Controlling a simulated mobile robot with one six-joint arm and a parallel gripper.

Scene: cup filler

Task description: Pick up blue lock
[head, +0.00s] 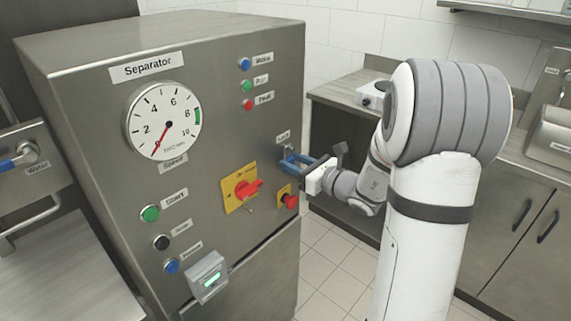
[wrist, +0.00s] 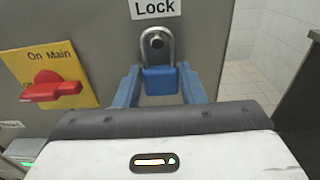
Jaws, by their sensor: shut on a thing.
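The blue lock (wrist: 161,81) is a small padlock with a grey metal shackle, seen in the wrist view just below the "Lock" label. Its shackle appears to hang on a fitting on the separator panel. My gripper (wrist: 158,88) has its two blue fingers on either side of the blue lock body, shut on it. In the head view my gripper (head: 294,162) reaches the right side of the panel from the right. The lock is mostly hidden there by the fingers.
The separator (head: 95,95) carries a gauge (head: 163,120), buttons and labels. A red main switch (head: 247,188) on a yellow plate is left of the lock, and a red knob (head: 290,201) is just below my gripper. Open tiled floor (head: 335,265) lies right of the separator.

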